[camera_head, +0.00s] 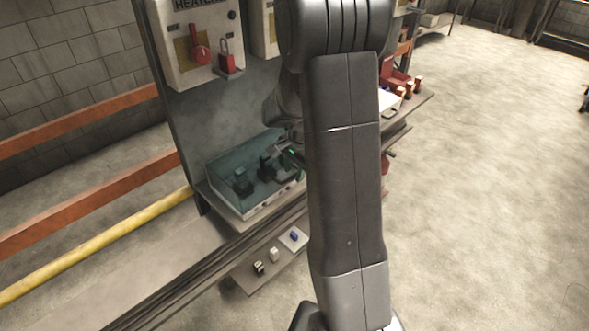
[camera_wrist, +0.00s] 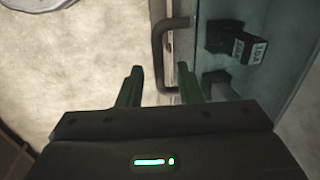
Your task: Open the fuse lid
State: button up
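The fuse box (camera_head: 250,212) is a shallow grey box with a teal inside, on the ledge below the panel in the head view. Dark fuse parts show inside; one fuse (camera_wrist: 255,50) has a 10A label in the wrist view. A dark bent handle (camera_wrist: 157,50) stands out from the box's pale front edge. I cannot tell a separate lid from the box, nor how far it is open. My gripper (camera_wrist: 159,72) is open, its fingers apart on either side of the handle's near end in the picture. Contact cannot be told. My arm partly hides the box in the head view.
A grey panel above the box carries a control unit (camera_head: 190,75) with a red switch and red padlock. Small parts (camera_head: 273,254) lie on a lower shelf. Orange rails (camera_head: 100,210) and a yellow rail (camera_head: 90,247) run at left.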

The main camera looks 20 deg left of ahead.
grip_shut()
jog(key=shift+r, duration=0.15)
